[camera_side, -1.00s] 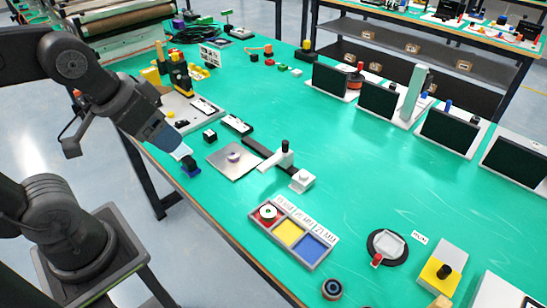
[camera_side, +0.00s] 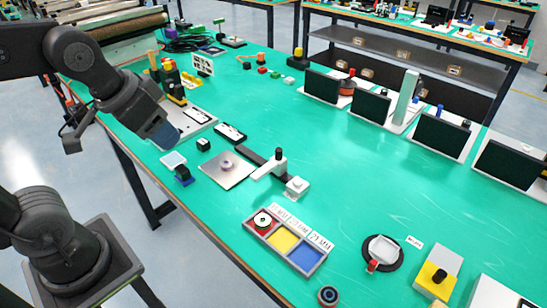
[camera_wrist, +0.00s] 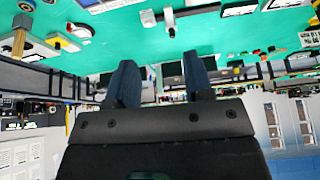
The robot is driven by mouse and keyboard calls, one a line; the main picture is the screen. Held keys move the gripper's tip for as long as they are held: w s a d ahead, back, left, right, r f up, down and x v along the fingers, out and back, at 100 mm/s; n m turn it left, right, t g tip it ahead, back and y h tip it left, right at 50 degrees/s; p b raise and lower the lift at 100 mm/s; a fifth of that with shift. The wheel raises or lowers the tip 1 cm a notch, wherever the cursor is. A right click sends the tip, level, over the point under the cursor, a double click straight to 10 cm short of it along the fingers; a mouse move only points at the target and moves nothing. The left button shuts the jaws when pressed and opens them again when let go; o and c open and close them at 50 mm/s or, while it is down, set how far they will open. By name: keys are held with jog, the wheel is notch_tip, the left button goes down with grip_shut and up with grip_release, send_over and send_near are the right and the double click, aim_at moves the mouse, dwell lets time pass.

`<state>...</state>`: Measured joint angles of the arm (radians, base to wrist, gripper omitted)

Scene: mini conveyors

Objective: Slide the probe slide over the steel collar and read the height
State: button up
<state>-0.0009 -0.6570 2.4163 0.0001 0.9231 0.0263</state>
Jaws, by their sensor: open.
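The steel collar (camera_side: 227,164) stands on a flat steel plate (camera_side: 238,177) in the middle of the side view. The probe slide (camera_side: 267,171), a white block with a black knob, sits on a dark rail just right of the plate. It is apart from the collar.
A white square on a blue stand (camera_side: 183,174) is just below my gripper. A tray with red, yellow and blue compartments (camera_side: 283,240) lies nearer the front; a round piece sits in the red one. Several dark screens stand along the back. Open green table lies between.

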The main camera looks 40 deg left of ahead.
jog(key=w+r+m+g, duration=0.1)
jog(key=w+r, duration=0.1)
jog(key=w, duration=0.7)
jog(key=m+g, duration=0.3)
jog(key=g, duration=0.1)
send_over(279, 149)
notch_tip(279, 149, down, 12)
notch_tip(279, 149, down, 14)
jog(key=shift+r, duration=0.1)
grip_shut()
